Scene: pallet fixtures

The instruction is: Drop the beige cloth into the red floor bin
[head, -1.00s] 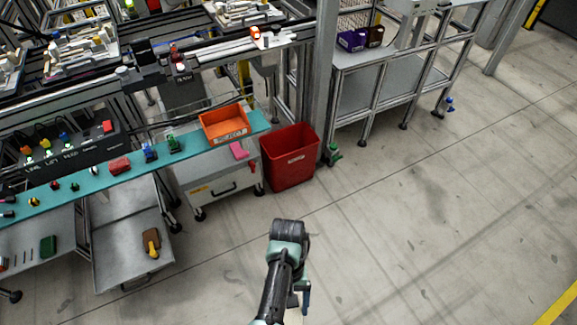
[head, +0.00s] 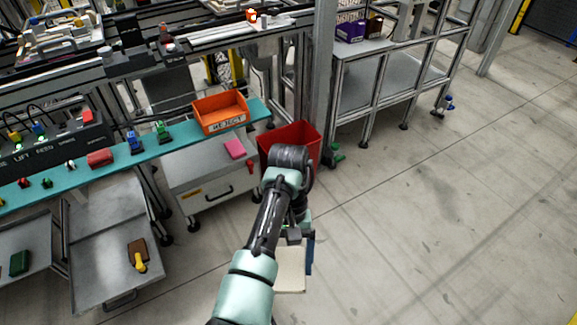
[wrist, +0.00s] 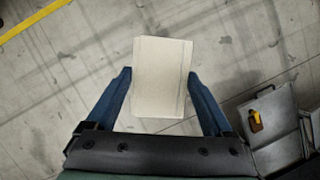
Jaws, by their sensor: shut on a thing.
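The beige cloth (wrist: 161,78) is a flat, pale rectangle between the two blue fingers of my gripper (wrist: 158,100) in the wrist view. My gripper is shut on it. In the head view the cloth (head: 289,270) hangs beside a blue finger of my gripper (head: 302,262), in front of bare floor. The red floor bin (head: 305,135) stands on the floor beyond my arm, by the end of the teal shelf. My arm covers much of its front, and the inside bottom is hidden.
An orange reject tray (head: 221,115) sits on the teal shelf (head: 180,142) left of the bin. A grey drawer cabinet (head: 212,180) with a pink item (head: 235,149) stands below it. A metal post (head: 323,80) rises behind the bin. Floor to the right is clear.

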